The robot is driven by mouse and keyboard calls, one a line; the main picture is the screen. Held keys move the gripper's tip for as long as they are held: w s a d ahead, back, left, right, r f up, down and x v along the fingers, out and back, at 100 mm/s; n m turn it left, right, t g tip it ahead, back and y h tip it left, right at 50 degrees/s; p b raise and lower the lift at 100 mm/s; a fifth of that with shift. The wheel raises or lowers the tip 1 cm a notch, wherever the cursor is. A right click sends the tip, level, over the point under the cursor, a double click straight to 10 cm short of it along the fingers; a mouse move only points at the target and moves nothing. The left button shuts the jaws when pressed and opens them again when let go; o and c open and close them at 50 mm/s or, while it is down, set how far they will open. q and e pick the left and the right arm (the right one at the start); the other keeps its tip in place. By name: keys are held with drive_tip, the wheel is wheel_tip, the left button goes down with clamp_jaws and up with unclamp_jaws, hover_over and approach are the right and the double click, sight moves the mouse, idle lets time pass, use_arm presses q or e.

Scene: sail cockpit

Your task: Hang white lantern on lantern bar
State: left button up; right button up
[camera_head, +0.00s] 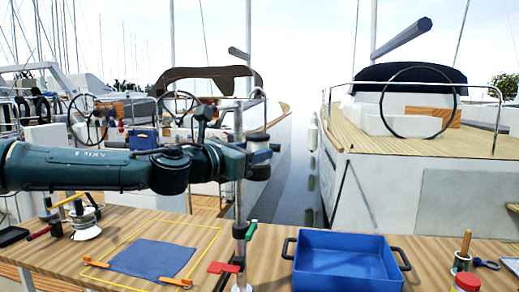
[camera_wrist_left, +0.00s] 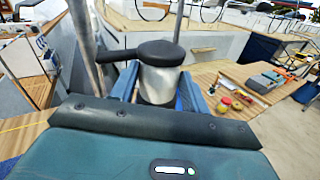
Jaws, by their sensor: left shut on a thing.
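My left arm reaches in from the left in the head view, and its gripper (camera_head: 258,147) is at the upright metal post. In the left wrist view the blue fingers (camera_wrist_left: 158,92) are shut on the white lantern (camera_wrist_left: 158,78), a pale silvery cylinder with a black cap and a black bar sticking out to the left. In the head view the lantern is small and partly hidden by the gripper. The metal post (camera_head: 239,195) rises from the table; it looks like the lantern bar's support. Whether the lantern touches it, I cannot tell. My right gripper is out of view.
A blue tray (camera_head: 345,262) with dark handles stands right of the post. A blue cloth (camera_head: 153,259) lies left with orange clips. A winch (camera_head: 86,222) stands at the far left. A wooden-handled tool (camera_head: 464,250) stands at the right. Boats lie behind.

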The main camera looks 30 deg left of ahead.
use_arm(q)
drive_tip(key=s+a+f+p, duration=0.1)
drive_tip(key=a+f+p, duration=0.1)
drive_tip(key=a, duration=0.5)
drive_tip(key=shift+s+a+f, duration=0.15)
drive_tip(key=shift+s+f, duration=0.2)
drive_tip(key=shift+f, duration=0.05)
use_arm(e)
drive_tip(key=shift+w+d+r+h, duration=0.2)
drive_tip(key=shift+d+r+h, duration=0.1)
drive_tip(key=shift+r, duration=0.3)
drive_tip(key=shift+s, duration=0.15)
use_arm(q)
drive_tip(key=o, duration=1.2)
drive_tip(key=shift+c, duration=0.2)
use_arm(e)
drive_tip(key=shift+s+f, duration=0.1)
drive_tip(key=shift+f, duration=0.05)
